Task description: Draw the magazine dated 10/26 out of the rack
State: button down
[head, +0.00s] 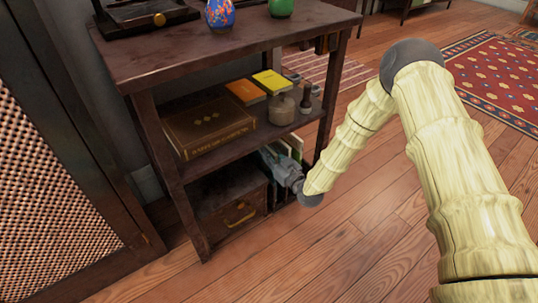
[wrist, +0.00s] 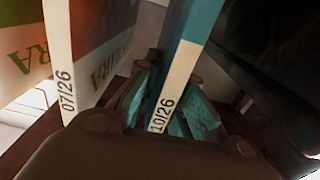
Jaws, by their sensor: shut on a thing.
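The magazine dated 10/26 (wrist: 178,88) shows its spine in the wrist view, teal above and cream below with the printed date. My gripper (wrist: 160,108) is shut on its lower spine, with a finger on each side. The magazine dated 07/26 (wrist: 63,70) stands just to the left, apart from the jaws. In the head view my gripper (head: 292,182) reaches into the lower right of the dark wooden shelf unit, where the rack (head: 284,190) is mostly hidden behind it. The far ends of the magazines are hidden.
A dark drawer box (head: 228,205) stands left of the rack. The wooden floor (head: 300,255) in front is clear.

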jog(key=shift+r+p, duration=0.3)
jog(key=shift+p, duration=0.15)
jog(key=shift+p+v, duration=0.4)
jog(key=shift+v, duration=0.4)
jog(key=p+v, duration=0.8)
jog(key=v, duration=1.5)
dwell(1.4)
jog(key=shift+s+d, duration=0.1)
jog(key=shift+s, duration=0.05)
jog(key=shift+r+p, duration=0.1)
jog(key=shift+p, duration=0.2)
notch_tip(320, 180, up, 12)
jog(key=p, duration=0.9)
dwell(0.5)
